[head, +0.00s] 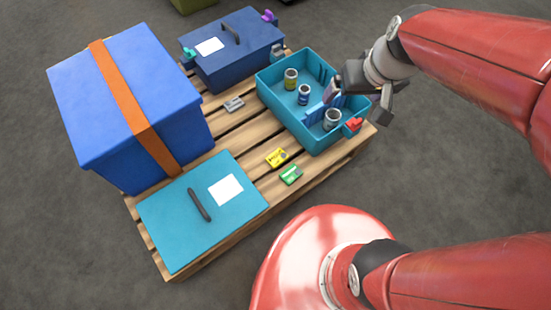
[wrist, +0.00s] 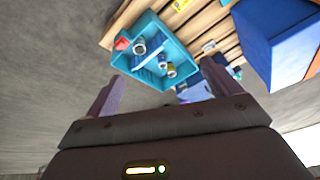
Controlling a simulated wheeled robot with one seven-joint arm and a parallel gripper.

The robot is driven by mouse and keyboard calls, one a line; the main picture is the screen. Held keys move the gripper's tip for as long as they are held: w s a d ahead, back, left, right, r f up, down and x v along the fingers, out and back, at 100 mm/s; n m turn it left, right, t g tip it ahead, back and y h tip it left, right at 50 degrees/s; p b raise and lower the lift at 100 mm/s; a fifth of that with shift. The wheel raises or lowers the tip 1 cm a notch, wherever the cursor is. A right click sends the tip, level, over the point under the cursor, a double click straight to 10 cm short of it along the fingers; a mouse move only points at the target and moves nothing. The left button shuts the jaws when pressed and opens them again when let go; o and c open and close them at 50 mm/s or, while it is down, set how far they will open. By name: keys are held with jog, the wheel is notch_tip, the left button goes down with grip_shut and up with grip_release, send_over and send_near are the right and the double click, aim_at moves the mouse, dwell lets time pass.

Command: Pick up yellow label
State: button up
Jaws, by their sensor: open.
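The yellow label (head: 276,158) lies flat on the pallet slats, just beside a green label (head: 291,175). In the wrist view a small yellow patch (wrist: 181,4) shows at the top edge, probably the same label. My gripper (head: 357,98) is above the right side of the open teal crate (head: 318,146), well up and right of the yellow label. In the wrist view the fingers of my gripper (wrist: 160,92) stand wide apart with nothing between them. The gripper hides part of the crate's right side in the head view.
The crate holds several cans (head: 291,79) and has a red clip (head: 353,125) on its corner. A big blue box with an orange strap (head: 75,93), a dark blue case (head: 262,45) and a teal lid (head: 170,240) occupy the pallet. A grey label (head: 234,104) lies between them.

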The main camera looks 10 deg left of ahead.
jog(key=w+a+f+n+g+b, duration=0.2)
jog(key=w+a+f+n, duration=0.15)
jog(key=a+f, duration=0.75)
jog(key=n+g+h+b, duration=0.1)
jog(key=n+h+b, duration=0.1)
jog(key=n, duration=0.1)
send_near(277, 157)
jog(key=shift+s+a, duration=0.25)
jog(key=shift+a, duration=0.1)
jog(key=f, duration=0.2)
jog(key=f+b, duration=0.1)
jog(key=f, duration=0.5)
jog(key=shift+w+d+f+b, duration=0.2)
jog(key=shift+d+b, duration=0.1)
jog(key=shift+b, duration=0.05)
jog(key=c, duration=1.1)
jog(key=shift+o, duration=0.2)
jog(key=shift+r, duration=0.1)
